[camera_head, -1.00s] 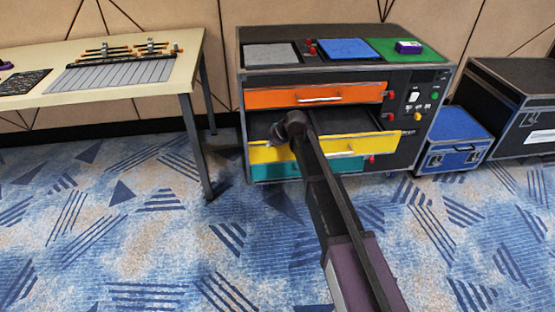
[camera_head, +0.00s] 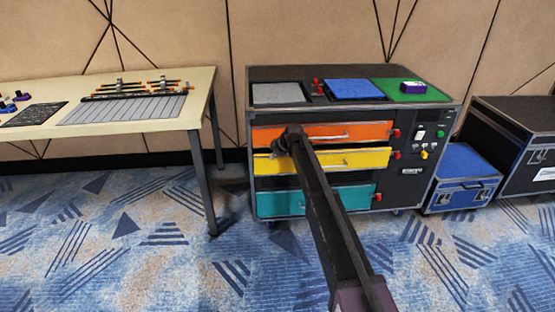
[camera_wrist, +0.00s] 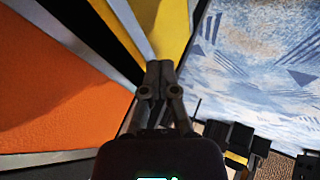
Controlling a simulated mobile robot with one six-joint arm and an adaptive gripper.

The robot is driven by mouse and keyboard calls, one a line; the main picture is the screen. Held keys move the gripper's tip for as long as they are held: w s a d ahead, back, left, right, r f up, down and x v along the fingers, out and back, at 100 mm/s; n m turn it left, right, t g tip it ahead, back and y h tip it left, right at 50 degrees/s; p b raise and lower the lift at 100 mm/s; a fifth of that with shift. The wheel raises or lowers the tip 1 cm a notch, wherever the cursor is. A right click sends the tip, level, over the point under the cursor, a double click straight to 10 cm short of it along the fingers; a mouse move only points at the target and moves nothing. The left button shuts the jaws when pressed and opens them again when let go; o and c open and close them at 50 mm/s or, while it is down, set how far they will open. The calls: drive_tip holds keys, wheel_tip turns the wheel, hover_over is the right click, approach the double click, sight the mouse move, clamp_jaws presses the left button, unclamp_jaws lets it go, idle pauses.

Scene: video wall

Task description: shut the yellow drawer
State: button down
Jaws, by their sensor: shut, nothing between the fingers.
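The yellow drawer (camera_head: 355,158) is the middle of three drawers in a black cabinet. Its front sits close to the cabinet and no interior shows; it seems to stand out slightly, with a dark gap below it. My gripper (camera_head: 279,146) is at the left part of the yellow front, near its top edge, partly hidden by my arm. In the wrist view my gripper (camera_wrist: 158,68) is shut and empty, its tips pointing at the yellow drawer (camera_wrist: 168,28). I cannot tell whether they touch it.
The orange drawer (camera_head: 365,131) above and teal drawer (camera_head: 350,199) below look shut. A blue case (camera_head: 462,170) stands right of the cabinet. A table (camera_head: 150,123) with tools stands at the left. The carpet in front is clear.

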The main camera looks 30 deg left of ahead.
idle(0.3)
drive_tip(key=s+d+r+p, duration=0.5)
drive_tip(key=d+r+p, duration=0.2)
drive_tip(key=r+p, duration=0.1)
drive_tip(key=shift+s+d, duration=0.25)
drive_tip(key=shift+d, duration=0.1)
idle(0.5)
drive_tip(key=shift+d, duration=0.1)
